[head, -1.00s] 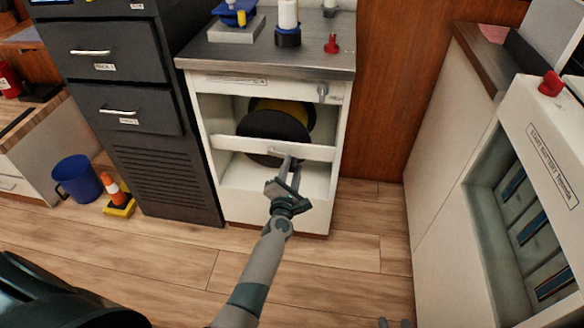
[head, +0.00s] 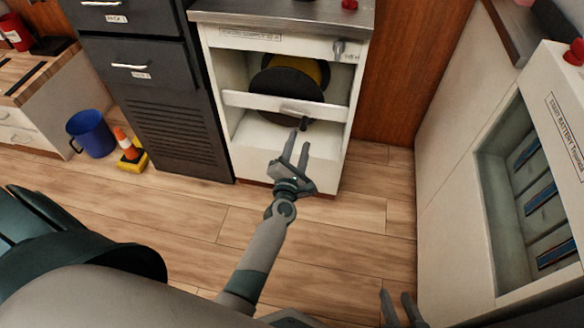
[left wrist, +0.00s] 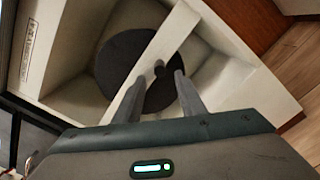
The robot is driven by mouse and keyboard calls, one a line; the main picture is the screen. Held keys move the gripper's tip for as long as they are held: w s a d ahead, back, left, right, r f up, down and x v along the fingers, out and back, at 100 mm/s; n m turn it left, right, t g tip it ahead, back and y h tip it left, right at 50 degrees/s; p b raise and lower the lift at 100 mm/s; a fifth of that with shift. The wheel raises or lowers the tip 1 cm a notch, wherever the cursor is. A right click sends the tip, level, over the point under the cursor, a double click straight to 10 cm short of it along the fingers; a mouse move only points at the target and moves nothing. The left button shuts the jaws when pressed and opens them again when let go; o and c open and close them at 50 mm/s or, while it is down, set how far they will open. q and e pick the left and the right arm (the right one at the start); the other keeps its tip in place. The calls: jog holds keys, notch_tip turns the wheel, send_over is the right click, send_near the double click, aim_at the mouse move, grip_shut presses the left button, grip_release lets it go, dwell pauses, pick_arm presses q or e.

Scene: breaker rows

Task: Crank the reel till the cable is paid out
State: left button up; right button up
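The reel (head: 284,87), a dark disc with a yellow part behind it, sits inside an open-fronted white cabinet (head: 262,162). It also shows in the left wrist view (left wrist: 118,62). A white bar crosses the cabinet front, with a grey crank arm (head: 290,108) and a dark handle knob (head: 304,124) on it. My left gripper (head: 298,142) is open and empty just below and in front of the knob. In the left wrist view the knob (left wrist: 158,68) shows between the open fingers (left wrist: 157,92), seemingly beyond their tips. My right gripper (head: 400,300) is at the bottom edge, fingers apart and empty.
A dark drawer cabinet (head: 155,115) stands left of the reel cabinet. A blue bucket (head: 91,134) and an orange cone (head: 125,143) stand on the floor further left. A white battery cabinet (head: 500,215) stands at right. The wood floor (head: 350,235) in between is clear.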

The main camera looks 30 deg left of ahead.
pick_arm(q)
jog(key=v, duration=0.9)
jog(key=shift+s, duration=0.25)
pick_arm(e)
jog(key=shift+s+d+f, duration=0.15)
jog(key=shift+s+f, duration=0.05)
pick_arm(q)
jog(key=shift+d, duration=0.1)
jog(key=m+p, duration=0.4)
jog(key=m, duration=1)
jog(key=m+p, duration=0.4)
jog(key=m, duration=1.1)
jog(key=shift+s+r+p, duration=0.1)
jog(key=shift+r+p, duration=0.05)
jog(key=shift+p, duration=0.2)
pick_arm(e)
jog(key=s+d+f+g+h, duration=0.3)
jog(key=s+d+f+g, duration=0.2)
jog(key=d, duration=0.4)
jog(key=shift+s+d+f+g+h, duration=0.25)
jog(key=shift+s+g+h, duration=0.15)
jog(key=shift+s+g, duration=0.45)
jog(key=shift+w, duration=0.15)
